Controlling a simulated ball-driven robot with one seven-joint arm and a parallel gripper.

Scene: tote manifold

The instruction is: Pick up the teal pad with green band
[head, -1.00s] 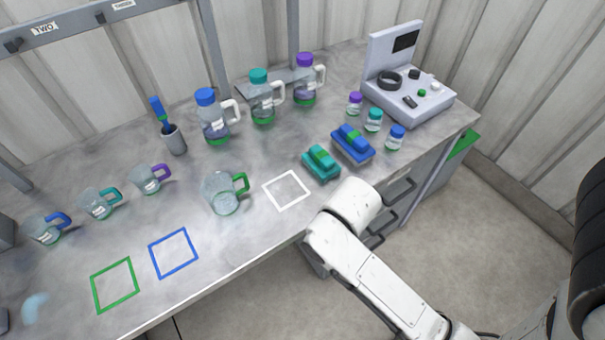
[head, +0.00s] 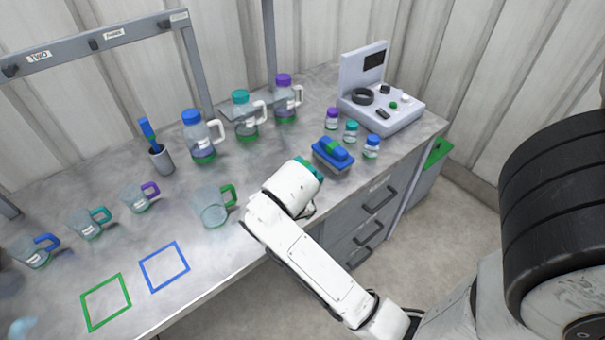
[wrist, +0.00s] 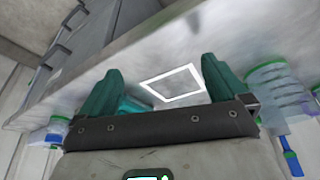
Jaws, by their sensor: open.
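The teal pad (head: 315,170) is on the grey bench, mostly hidden behind the white end of my arm in the head view. Its green band is not clear now. In the wrist view a teal piece of the pad (wrist: 134,105) shows between my gripper's fingers, close beside the left one; I cannot tell whether they touch. My gripper (wrist: 161,66) is open, with two teal fingers apart and nothing held between them.
A blue pad with green band (head: 333,153) lies just behind the teal one. Small capped jars (head: 371,147) stand to its right. A green-handled beaker (head: 212,207) stands left of my arm. A white square outline (wrist: 173,83) marks the bench.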

